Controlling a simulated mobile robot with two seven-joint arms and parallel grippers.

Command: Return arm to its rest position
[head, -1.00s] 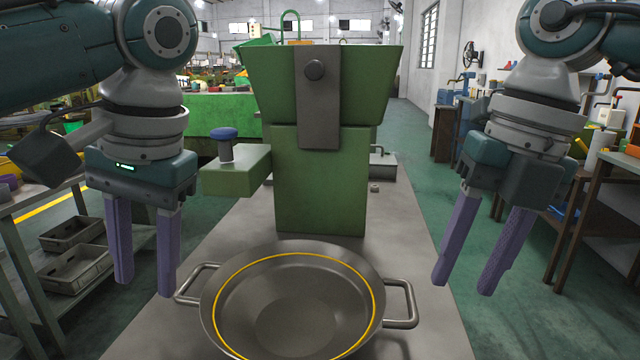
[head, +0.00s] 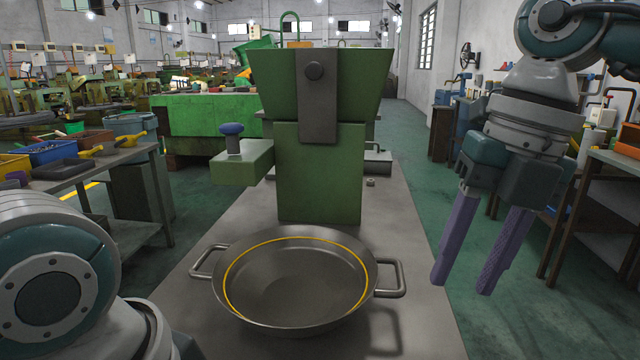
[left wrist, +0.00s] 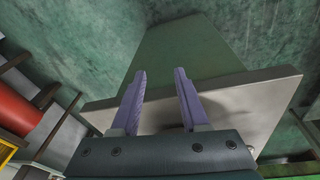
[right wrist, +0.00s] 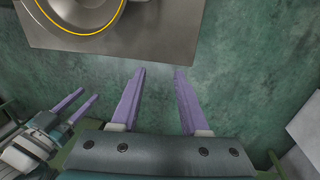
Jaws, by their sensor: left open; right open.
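My right gripper (head: 483,245) hangs at the right of the head view, pointing down, with its two purple fingers apart and nothing between them. In the right wrist view its fingers (right wrist: 160,72) are over the green floor, beside the table's edge. My left arm shows low at the left of the head view, and its gripper is outside that view. In the left wrist view my left gripper (left wrist: 160,75) is open and empty, near the edge of a grey tabletop (left wrist: 250,95).
A green machine (head: 318,170) with a blue-topped knob stands on the grey table (head: 400,240). A wide pan (head: 295,285) with a yellow ring and two handles sits in front of it. A side table with bins (head: 55,150) is at the left; wooden benches (head: 600,180) are at the right.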

